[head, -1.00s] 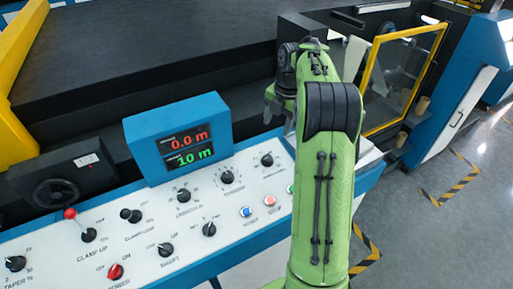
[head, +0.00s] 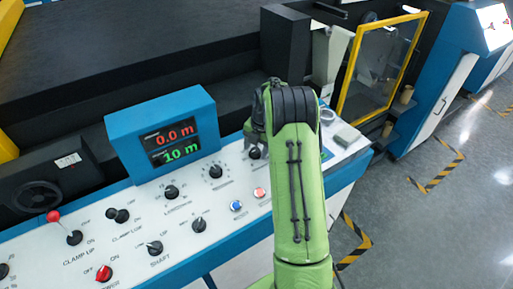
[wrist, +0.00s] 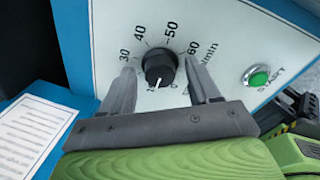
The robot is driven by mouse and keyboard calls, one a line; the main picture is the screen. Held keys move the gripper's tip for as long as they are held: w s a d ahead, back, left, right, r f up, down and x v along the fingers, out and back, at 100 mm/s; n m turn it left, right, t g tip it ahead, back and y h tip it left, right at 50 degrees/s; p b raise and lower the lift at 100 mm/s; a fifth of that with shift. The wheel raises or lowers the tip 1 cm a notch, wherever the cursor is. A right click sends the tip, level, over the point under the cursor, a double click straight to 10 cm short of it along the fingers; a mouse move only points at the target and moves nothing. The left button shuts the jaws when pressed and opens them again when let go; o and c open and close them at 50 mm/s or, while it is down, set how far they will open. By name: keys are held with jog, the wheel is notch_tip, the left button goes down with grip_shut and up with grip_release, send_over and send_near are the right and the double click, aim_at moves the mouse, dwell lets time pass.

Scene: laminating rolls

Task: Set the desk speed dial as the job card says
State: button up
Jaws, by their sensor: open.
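The speed dial (wrist: 160,66) is a black round knob with a white pointer line, on a white panel marked 30 to 60 and "/min". Its pointer aims down and slightly left, near low figures partly hidden by my gripper. My gripper (wrist: 164,80) is open, with one finger on each side of the dial; I cannot tell whether they touch it. In the head view my gripper (head: 254,125) is low over the desk, with the dial (head: 255,153) just below it. A printed white sheet (wrist: 35,135) lies at left in the wrist view; its text is unreadable and I cannot tell whether it is the job card.
A green button (wrist: 258,78) sits right of the dial. The desk also carries a blue display box (head: 162,133) reading 0.0 m and 10 m, a blue button (head: 236,206), a red button (head: 259,193), several black knobs and a red-tipped lever (head: 54,216).

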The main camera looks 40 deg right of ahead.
jog(key=shift+c, duration=0.2)
jog(key=c, duration=1)
jog(key=shift+m, duration=0.3)
